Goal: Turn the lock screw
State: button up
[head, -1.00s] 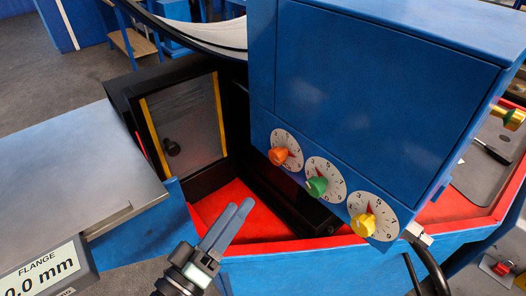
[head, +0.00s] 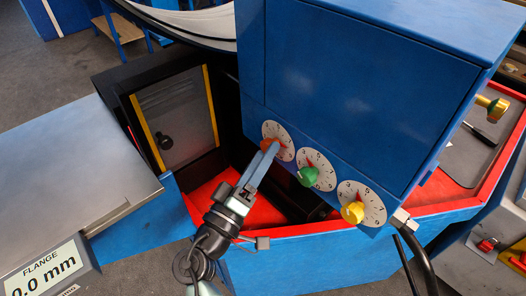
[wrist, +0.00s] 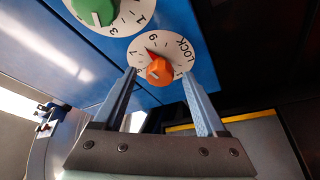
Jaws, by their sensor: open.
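An orange knob (head: 267,143) sits on the leftmost white dial on the front of the blue cabinet. In the wrist view the orange knob (wrist: 159,71) is at the centre of a dial (wrist: 184,58) that bears the word LOCK and numbers. My gripper (wrist: 160,80) is open, with one finger on each side of the knob and gaps showing between fingers and knob. In the head view my gripper (head: 272,148) reaches up to this dial, and its fingers partly cover the knob and the dial's lower part.
A green knob (head: 308,176) and a yellow knob (head: 353,211) sit on dials to the right. A red-floored tray (head: 265,213) lies below. A brass handle (head: 494,106) stands at the right. A black-framed metal door (head: 180,120) stands at the left.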

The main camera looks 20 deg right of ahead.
jog(key=shift+w+d, duration=0.15)
jog(key=shift+d, duration=0.05)
grip_shut()
dwell(0.3)
jog(key=shift+r+n+p, duration=0.15)
jog(key=shift+n+p, duration=0.15)
jog(key=shift+p, duration=0.1)
